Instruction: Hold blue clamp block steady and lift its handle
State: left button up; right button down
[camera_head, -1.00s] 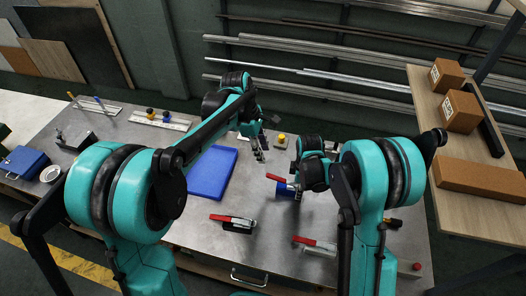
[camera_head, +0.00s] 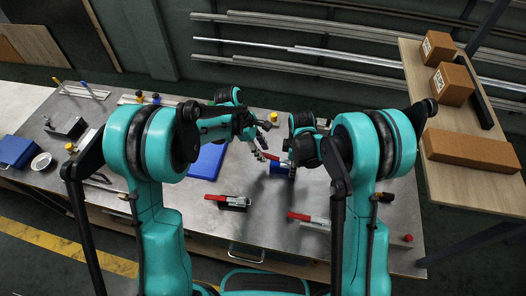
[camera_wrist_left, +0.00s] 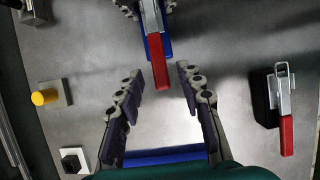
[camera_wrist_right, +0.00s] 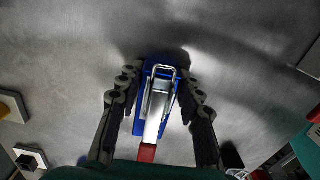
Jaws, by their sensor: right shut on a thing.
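The blue clamp block (camera_head: 279,169) stands upright on the grey metal table, its red handle (camera_head: 266,156) pointing left. My right gripper (camera_head: 300,150) is shut on the block; in the right wrist view its fingers flank the blue body (camera_wrist_right: 160,66) and metal clamp arm. My left gripper (camera_head: 262,137) is at the left side of the block, near the handle. In the left wrist view its fingers (camera_wrist_left: 160,80) are spread, and the red handle (camera_wrist_left: 158,62) end sits between the fingertips with gaps on both sides. The far side of the block is hidden.
Two more red-handled clamps, one on a dark block (camera_head: 233,206) and one to its right (camera_head: 308,218), lie in front. A yellow-topped piece (camera_wrist_left: 45,97) shows beside the left gripper. A shelf with cardboard boxes (camera_head: 452,84) stands right.

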pick_arm(q)
jog(key=shift+d+f, duration=0.2)
jog(key=shift+f, duration=0.35)
grip_shut()
jog(key=shift+s+d+r+y, duration=0.15)
jog(key=shift+d+r+y, duration=0.3)
jog(key=shift+r+y, duration=0.3)
jog(key=shift+a, duration=0.1)
grip_release()
